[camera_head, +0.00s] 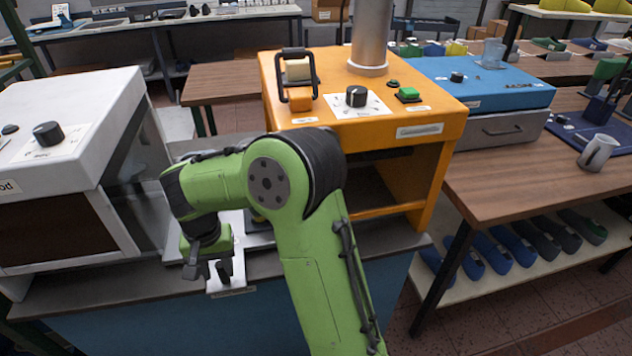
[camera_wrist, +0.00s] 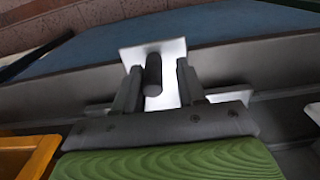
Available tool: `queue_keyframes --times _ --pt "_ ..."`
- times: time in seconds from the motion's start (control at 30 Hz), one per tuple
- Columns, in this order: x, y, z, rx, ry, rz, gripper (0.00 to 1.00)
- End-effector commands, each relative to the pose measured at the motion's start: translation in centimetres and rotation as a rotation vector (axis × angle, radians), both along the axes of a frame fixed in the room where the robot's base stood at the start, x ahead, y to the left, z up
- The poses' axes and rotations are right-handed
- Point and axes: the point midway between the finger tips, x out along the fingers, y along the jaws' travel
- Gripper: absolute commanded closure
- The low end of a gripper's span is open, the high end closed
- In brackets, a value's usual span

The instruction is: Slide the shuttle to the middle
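The shuttle (camera_head: 238,281) shows as a pale metal plate at the front edge of the grey bench, between the white machine and the orange machine. Much of it is hidden by my arm. In the wrist view its plate (camera_wrist: 176,51) carries an upright black peg handle (camera_wrist: 153,75). My gripper (camera_head: 208,271) is low over the plate. In the wrist view my gripper (camera_wrist: 158,85) is open, with one finger on each side of the handle. Gaps show between the handle and both fingers, wider on the right.
The white machine (camera_head: 70,120) stands at left and the orange machine (camera_head: 430,127) behind my arm at right. The bench (camera_head: 90,291) has bare room along its front left. A wooden table (camera_head: 500,190) with a grey mug (camera_head: 597,152) is farther right.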

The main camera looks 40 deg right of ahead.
Motion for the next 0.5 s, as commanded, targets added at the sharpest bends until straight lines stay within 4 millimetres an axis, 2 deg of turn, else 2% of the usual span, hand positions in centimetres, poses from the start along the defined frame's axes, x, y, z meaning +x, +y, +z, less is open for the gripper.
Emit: queue_keyframes --times 0.13,0.5 --pt "0.57 1.04 0.05 0.001 -0.001 0.003 0.62" --pt "0.67 1.10 0.00 -0.001 0.000 -0.002 0.62"
